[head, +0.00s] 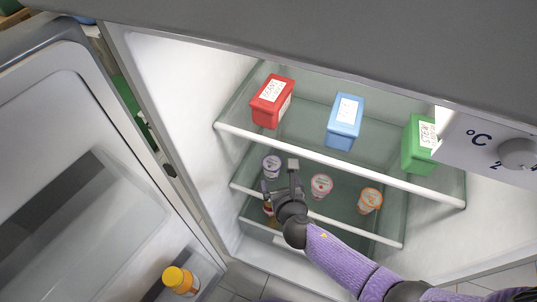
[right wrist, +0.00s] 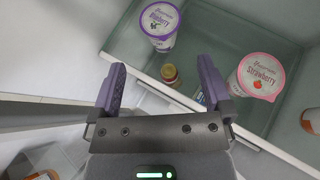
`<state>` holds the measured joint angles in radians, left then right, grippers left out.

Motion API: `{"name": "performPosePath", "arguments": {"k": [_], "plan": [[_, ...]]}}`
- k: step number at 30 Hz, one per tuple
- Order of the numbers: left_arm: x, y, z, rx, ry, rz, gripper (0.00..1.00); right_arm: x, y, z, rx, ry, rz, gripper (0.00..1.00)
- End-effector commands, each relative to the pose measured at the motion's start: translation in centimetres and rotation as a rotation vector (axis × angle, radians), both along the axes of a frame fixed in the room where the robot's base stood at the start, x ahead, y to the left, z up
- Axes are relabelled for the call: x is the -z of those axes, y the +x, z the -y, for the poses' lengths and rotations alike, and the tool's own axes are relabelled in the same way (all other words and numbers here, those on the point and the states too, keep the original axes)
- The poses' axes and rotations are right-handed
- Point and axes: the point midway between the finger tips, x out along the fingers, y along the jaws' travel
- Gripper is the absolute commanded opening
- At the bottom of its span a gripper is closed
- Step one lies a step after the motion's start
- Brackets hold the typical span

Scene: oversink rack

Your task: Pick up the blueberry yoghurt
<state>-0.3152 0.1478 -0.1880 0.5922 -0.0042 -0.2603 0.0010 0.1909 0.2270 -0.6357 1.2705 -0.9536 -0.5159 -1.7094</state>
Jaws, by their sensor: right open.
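The blueberry yoghurt (head: 271,166) is a small cup with a purple lid on the fridge's middle glass shelf, at the left. In the right wrist view the blueberry yoghurt (right wrist: 161,24) stands upright beyond the fingers, near the top of the picture. My right gripper (head: 281,182) reaches in over the shelf's front edge, just in front of the cup and a little to its right. In the right wrist view the right gripper (right wrist: 161,85) is open, with nothing between its fingers. My left gripper is not in view.
A strawberry yoghurt (head: 321,186) and an orange-lidded cup (head: 370,200) stand to the right on the same shelf. Red (head: 272,101), blue (head: 345,121) and green (head: 419,144) boxes stand on the shelf above. A small jar (right wrist: 169,75) shows below. The open door is at left.

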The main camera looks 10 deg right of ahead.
Motion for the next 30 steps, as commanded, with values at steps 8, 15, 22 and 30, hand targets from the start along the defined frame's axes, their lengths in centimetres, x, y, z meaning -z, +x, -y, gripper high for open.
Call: {"name": "performPosePath", "arguments": {"k": [8, 15, 22, 30], "plan": [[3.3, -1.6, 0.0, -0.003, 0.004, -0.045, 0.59, 2.9, 4.1, 0.0, 0.001, 0.0, -0.001, 1.0], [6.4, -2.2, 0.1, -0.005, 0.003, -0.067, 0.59, 5.1, 8.1, 0.0, 0.0, 0.001, -0.002, 1.0], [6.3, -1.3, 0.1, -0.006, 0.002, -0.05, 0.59, 4.6, 8.5, 0.0, 0.001, 0.002, 0.001, 1.0], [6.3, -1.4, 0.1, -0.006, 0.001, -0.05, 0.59, 4.6, 8.5, 0.0, 0.0, 0.001, 0.001, 0.47]]}}
